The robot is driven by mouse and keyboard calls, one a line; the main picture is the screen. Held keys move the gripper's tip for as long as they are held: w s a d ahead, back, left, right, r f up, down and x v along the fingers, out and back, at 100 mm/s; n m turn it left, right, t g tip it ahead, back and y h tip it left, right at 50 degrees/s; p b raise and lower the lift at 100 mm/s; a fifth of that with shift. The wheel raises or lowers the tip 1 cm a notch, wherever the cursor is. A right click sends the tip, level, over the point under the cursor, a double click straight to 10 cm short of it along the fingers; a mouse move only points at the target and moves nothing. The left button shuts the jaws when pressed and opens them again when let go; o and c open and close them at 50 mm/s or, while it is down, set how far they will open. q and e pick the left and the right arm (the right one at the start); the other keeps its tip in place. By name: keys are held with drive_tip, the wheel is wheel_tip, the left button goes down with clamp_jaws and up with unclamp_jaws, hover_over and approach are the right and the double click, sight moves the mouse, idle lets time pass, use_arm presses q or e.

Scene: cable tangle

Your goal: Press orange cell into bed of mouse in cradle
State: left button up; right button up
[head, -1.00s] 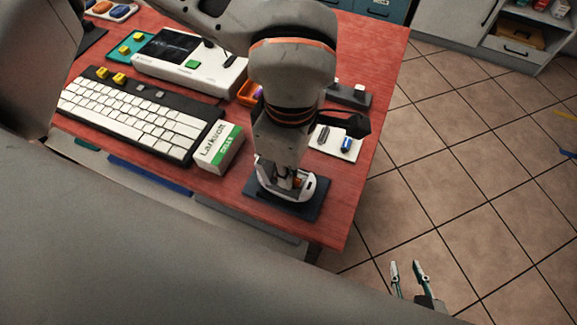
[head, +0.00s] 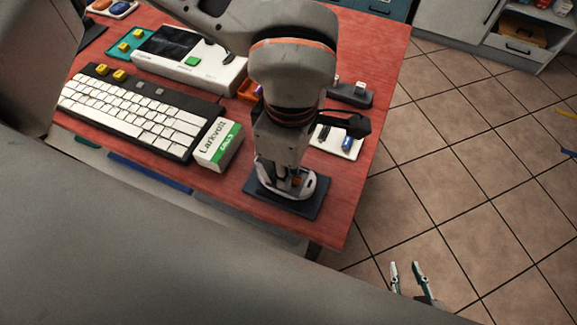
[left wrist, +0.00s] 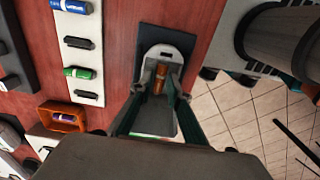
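The pale mouse (head: 309,188) sits in a dark cradle (head: 314,208) at the desk's front right corner; its bed faces up. It shows in the left wrist view (left wrist: 163,50) in the dark cradle (left wrist: 150,32). The orange cell (left wrist: 160,78) lies lengthwise over the bed, between the fingertips of my left gripper (left wrist: 162,75); a little orange also shows in the head view (head: 297,182). Whether the fingers touch the cell, and whether it is fully seated, I cannot tell. My right gripper (head: 405,266) is open and empty, off the desk over the floor.
A white mat (head: 350,154) with several cells lies behind the cradle, with a dark stand (head: 350,97) beyond. A Larkvolt box (head: 217,147) and keyboard (head: 140,115) stand to the left. An orange tray (left wrist: 62,108) holds a purple cell. Red desktop right of the cradle is clear.

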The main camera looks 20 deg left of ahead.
drive_tip(key=shift+r, duration=0.1)
